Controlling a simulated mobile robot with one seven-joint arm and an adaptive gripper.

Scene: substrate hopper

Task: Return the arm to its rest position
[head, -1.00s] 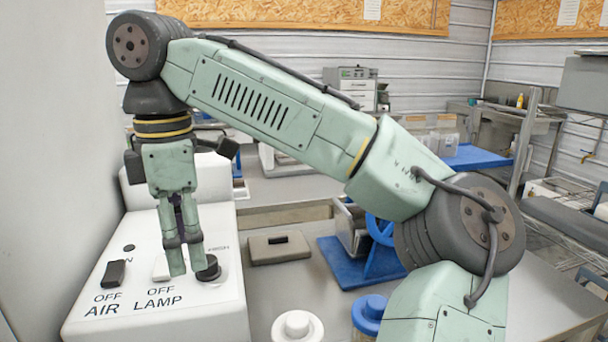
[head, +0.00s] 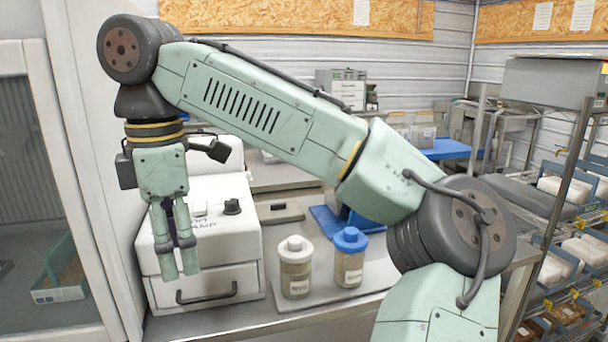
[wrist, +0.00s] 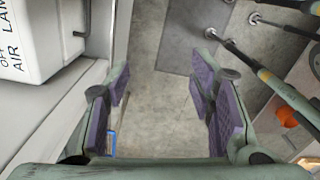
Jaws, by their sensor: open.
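My arm (head: 265,105) reaches across the head view from lower right to upper left, with its wrist bent down. My gripper (head: 178,270) hangs pointing down at the left, in front of the white box (head: 215,255) with the drawer handle. In the wrist view my gripper (wrist: 160,85) shows its two purple-padded fingers spread apart, with only floor (wrist: 155,120) between them. Nothing is held. The white box's AIR and LAMP labels show at the top left of the wrist view (wrist: 20,40).
On the bench, a white-lidded jar (head: 295,270) and a blue-lidded jar (head: 348,260) stand right of the box. A wire rack (head: 560,230) with trays is at right. A pale panel (head: 95,150) stands close at left. Long-handled tools (wrist: 265,75) show in the wrist view.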

